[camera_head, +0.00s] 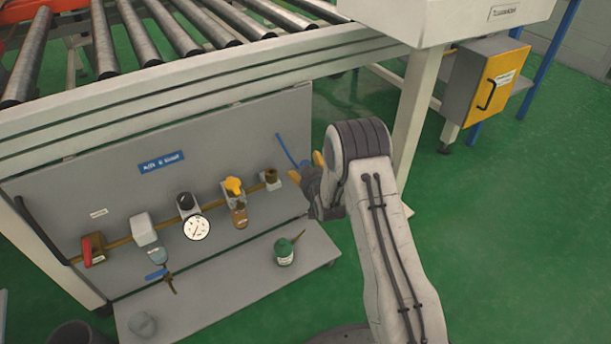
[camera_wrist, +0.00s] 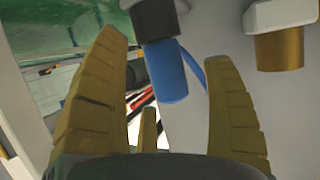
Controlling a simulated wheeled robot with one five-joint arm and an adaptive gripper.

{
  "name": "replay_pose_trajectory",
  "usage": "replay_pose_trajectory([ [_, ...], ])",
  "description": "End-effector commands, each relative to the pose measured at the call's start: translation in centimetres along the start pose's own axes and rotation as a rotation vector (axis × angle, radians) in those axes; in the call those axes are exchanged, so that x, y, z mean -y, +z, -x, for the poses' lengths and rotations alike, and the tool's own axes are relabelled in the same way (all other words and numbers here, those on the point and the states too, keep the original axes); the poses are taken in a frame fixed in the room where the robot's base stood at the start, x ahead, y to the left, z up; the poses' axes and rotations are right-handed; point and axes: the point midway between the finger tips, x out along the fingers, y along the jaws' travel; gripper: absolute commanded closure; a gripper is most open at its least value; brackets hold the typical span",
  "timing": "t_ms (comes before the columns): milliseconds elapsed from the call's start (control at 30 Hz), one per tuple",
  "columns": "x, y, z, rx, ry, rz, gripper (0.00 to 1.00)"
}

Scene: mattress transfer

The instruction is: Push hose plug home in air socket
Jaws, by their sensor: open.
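The brass air socket (camera_head: 271,176) sits at the right end of the brass line on the grey panel. A brass fitting on a pale block, which looks like this socket, shows at the upper right of the wrist view (camera_wrist: 280,48). The blue hose (camera_head: 287,150) slants down the panel's right end towards my gripper. My gripper (camera_head: 318,172) is open, right of the socket. In the wrist view its yellow fingers (camera_wrist: 165,95) stand on either side of a blue cylinder (camera_wrist: 167,72) with a black part (camera_wrist: 155,18) above it, probably the hose plug. I cannot tell whether the fingers touch it.
Along the line are a red-handled valve (camera_head: 93,250), a filter (camera_head: 144,230), a pressure gauge (camera_head: 197,228) and a yellow-capped unit (camera_head: 235,187). A green oil can (camera_head: 284,251) stands on the shelf (camera_head: 225,283) below. The conveyor frame (camera_head: 200,75) overhangs the panel. Green floor lies open at right.

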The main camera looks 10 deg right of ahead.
Motion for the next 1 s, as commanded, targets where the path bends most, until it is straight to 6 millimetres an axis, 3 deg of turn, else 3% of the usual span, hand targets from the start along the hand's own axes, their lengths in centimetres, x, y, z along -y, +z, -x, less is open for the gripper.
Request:
replay_pose_trajectory([
  [400,0.01,-0.08,-0.20,-0.001,0.000,0.000,0.24],
  [1000,0.00,-0.03,-0.20,0.000,0.000,0.000,0.78],
])
